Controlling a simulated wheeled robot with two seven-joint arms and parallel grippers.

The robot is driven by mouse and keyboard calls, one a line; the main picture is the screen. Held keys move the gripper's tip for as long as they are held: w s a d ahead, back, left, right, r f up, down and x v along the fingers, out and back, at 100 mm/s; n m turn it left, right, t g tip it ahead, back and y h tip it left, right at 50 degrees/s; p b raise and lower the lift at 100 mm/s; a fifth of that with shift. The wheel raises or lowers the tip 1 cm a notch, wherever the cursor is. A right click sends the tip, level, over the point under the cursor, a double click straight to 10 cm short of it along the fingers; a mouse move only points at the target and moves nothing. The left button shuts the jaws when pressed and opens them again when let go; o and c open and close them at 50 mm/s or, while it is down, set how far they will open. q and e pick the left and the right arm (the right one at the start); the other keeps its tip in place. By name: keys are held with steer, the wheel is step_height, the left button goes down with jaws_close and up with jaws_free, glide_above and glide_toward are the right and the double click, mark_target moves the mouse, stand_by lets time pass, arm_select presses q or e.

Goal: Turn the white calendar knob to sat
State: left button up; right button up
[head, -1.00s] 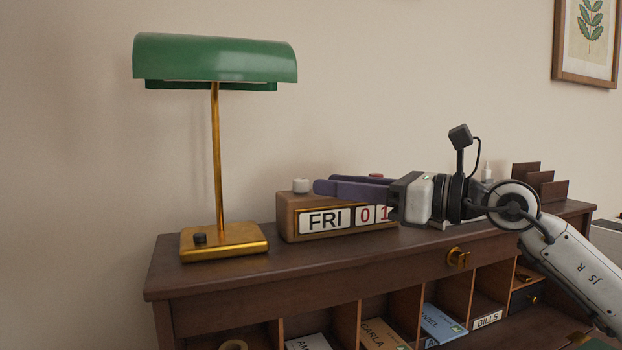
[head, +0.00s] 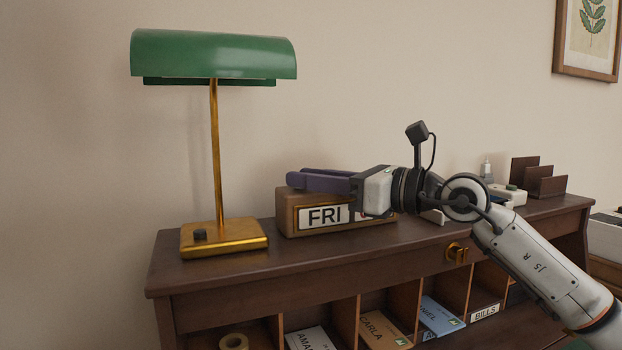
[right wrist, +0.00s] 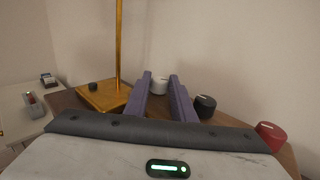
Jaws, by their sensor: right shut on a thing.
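The wooden desk calendar (head: 287,220) stands on top of the desk, its left window reading FRI. My gripper and wrist cover most of its number windows. The white knob (right wrist: 159,86) shows between my purple fingertips in the right wrist view; the fingers hide it in the head view. My right gripper (head: 291,180) reaches in from the right, level over the calendar's top, and is shut on the white knob. A black knob (right wrist: 205,106) and a red knob (right wrist: 269,135) sit farther right on the calendar. My left gripper is out of view.
A green-shaded brass lamp (head: 214,150) stands on the desk (head: 205,278) just left of the calendar. A brass drawer knob (head: 456,254) juts from the desk front above the letter slots. A dark letter rack (head: 540,180) stands at the right end.

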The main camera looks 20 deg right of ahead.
steer(key=shift+f, duration=0.1)
steer(key=shift+s+a+f+m+t+h, duration=0.1)
steer(key=shift+a+f+m+t+h, duration=0.1)
steer(key=shift+m+t+h, duration=0.4)
steer(key=shift+s+a+f+m+h+b, duration=0.1)
steer(key=shift+a+m+h+b, duration=0.15)
steer(key=shift+h+b, duration=0.5)
steer(key=shift+f+m+t+h+b, duration=0.1)
steer(key=shift+m+t+h+b, duration=0.6)
steer(key=shift+b, duration=0.4)
jaws_close()
jaws_free()
steer(key=shift+a+m+t+h+b, duration=0.1)
steer(key=shift+m+t+h+b, duration=0.2)
steer(key=shift+m+h+b, duration=0.45)
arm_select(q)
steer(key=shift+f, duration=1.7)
arm_select(e)
steer(key=shift+r+h, duration=0.3)
steer(key=shift+h, duration=0.2)
steer(key=o, duration=0.8)
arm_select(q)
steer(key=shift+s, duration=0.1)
arm_select(e)
steer(key=shift+r, duration=0.1)
